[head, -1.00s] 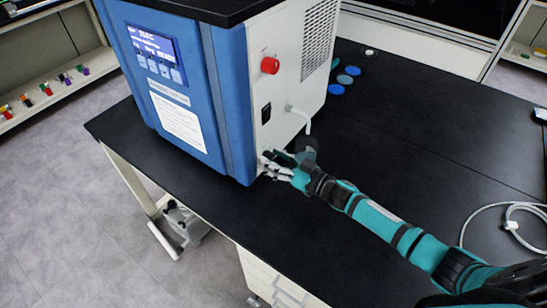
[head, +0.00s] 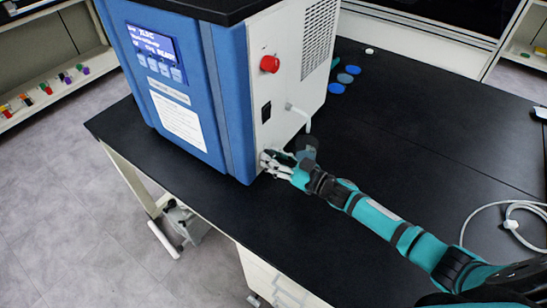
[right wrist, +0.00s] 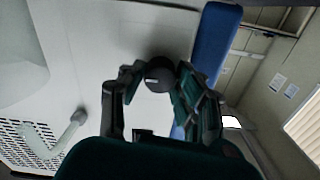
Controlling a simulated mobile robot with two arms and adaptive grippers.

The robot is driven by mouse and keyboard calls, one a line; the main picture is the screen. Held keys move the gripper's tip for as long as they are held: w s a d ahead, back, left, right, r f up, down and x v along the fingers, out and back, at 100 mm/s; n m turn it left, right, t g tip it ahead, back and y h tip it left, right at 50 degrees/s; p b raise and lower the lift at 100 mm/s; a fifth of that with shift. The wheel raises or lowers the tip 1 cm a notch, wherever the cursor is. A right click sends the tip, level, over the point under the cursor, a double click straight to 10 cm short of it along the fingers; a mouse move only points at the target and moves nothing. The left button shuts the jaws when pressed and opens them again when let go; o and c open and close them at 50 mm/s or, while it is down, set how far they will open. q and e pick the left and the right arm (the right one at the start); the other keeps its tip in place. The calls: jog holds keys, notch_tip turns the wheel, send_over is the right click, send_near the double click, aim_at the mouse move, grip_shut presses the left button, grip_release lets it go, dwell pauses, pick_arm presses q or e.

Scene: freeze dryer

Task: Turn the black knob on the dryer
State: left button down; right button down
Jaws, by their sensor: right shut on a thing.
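The freeze dryer (head: 180,90) is a blue and white box standing on the black bench. Its white side panel (head: 300,80) faces right and carries a red knob (head: 270,64), a black switch and a white hose port. The black knob (right wrist: 158,72) sits low on this panel; in the right wrist view it is between my right gripper's fingers. In the head view the knob is hidden behind the fingers. My right gripper (head: 268,162) is at the panel's lower front corner, and it also shows in the right wrist view (right wrist: 157,82), shut on the knob. My left gripper is not in view.
A white cable (head: 508,222) is coiled at the right. The bench's front edge runs close below my right arm. The bench middle is mostly clear.

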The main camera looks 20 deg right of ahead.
jog(key=shift+a+n+b, duration=0.1)
jog(key=shift+n+b, duration=2.5)
jog(key=shift+n, duration=6.1)
jog(key=shift+s, duration=0.1)
jog(key=c, duration=0.9)
grip_release()
jog(key=shift+c, duration=0.2)
jog(key=shift+f, duration=0.1)
jog(key=v, duration=1.2)
